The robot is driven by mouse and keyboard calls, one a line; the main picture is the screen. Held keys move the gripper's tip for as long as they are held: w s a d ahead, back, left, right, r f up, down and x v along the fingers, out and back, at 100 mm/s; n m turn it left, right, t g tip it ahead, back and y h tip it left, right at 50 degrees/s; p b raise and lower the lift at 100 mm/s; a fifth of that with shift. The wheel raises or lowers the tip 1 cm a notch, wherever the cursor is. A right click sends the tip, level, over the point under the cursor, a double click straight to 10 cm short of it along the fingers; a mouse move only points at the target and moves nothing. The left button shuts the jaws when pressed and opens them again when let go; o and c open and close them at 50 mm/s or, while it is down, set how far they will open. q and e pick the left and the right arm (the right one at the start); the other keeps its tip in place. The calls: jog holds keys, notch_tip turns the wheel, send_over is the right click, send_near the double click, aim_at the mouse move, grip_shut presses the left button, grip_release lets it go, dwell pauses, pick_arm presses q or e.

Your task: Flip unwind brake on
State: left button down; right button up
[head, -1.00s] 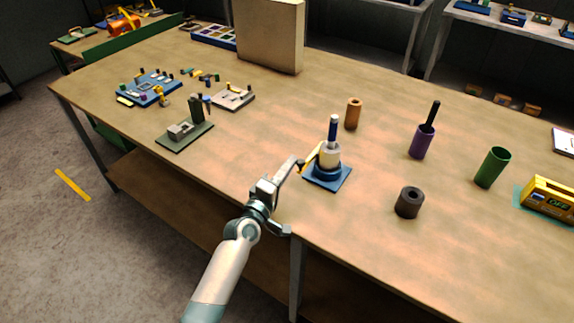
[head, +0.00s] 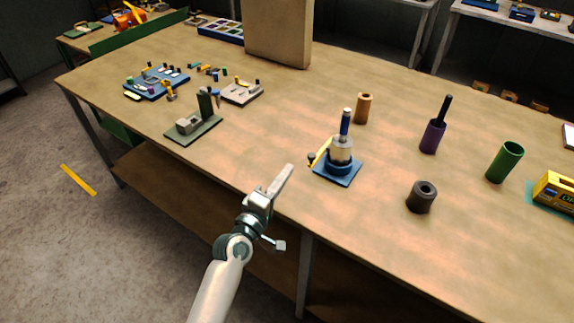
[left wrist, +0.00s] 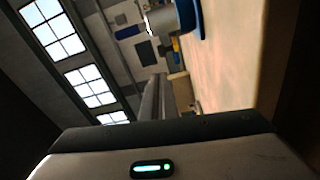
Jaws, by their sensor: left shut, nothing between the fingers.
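My left gripper (head: 288,172) is shut and empty, left of the device and apart from the lever, by the front edge. My right gripper is not in view.
A dark ring-shaped roll (head: 421,197), a brown cylinder (head: 363,108), a purple holder (head: 432,136) and a green cup (head: 504,162) stand to the right. A green-based fixture (head: 193,129) and a large tan box (head: 277,32) are to the left and behind. Bare tabletop lies between.

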pick_arm(q)
jog(key=shift+s+a, duration=0.1)
jog(key=shift+s, duration=1)
